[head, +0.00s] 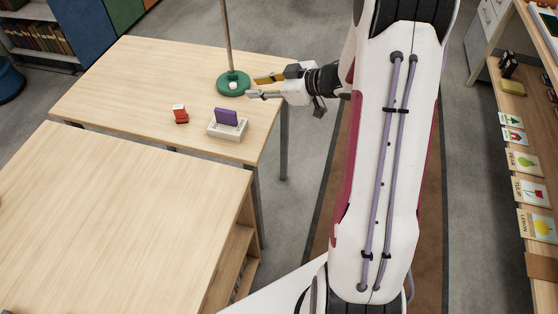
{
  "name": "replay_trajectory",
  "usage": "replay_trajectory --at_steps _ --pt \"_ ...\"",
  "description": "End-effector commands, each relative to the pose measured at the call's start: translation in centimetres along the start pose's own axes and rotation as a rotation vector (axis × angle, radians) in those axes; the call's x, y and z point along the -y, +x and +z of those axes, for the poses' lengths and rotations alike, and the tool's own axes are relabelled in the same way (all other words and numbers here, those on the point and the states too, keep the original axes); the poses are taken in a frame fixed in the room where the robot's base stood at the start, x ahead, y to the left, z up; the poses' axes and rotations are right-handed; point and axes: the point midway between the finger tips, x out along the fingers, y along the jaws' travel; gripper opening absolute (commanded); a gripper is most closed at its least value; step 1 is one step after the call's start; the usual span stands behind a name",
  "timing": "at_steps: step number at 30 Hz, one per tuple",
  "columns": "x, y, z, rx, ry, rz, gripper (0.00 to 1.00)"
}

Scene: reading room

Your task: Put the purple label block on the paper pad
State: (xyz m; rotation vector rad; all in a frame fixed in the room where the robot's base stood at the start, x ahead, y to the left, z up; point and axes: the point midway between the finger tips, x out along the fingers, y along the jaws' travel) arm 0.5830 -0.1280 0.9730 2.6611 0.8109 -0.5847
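Dark marks show on the pad's front side. My gripper (251,87) is above the table's right part, behind and to the right of the block and apart from it. Its two fingers point left and are spread, with nothing seen between them. The block's underside is hidden where it meets the pad.
A green round base (233,84) with a tall pole stands close to my fingertips. A small red object (180,114) sits left of the pad. A nearer wooden table (120,220) is bare. A shelf (540,145) with picture cards is at the right. The far table's left part is clear.

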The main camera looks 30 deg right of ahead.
Motion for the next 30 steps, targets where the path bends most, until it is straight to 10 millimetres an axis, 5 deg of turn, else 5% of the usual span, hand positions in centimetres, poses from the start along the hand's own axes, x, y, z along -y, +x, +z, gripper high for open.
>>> replay_trajectory --at_steps 15,30 --pt "-4.0 -4.8 -7.7 0.177 -0.048 0.37 0.27" --pt "-1.3 -12.6 -11.7 0.32 0.069 0.604 0.27"
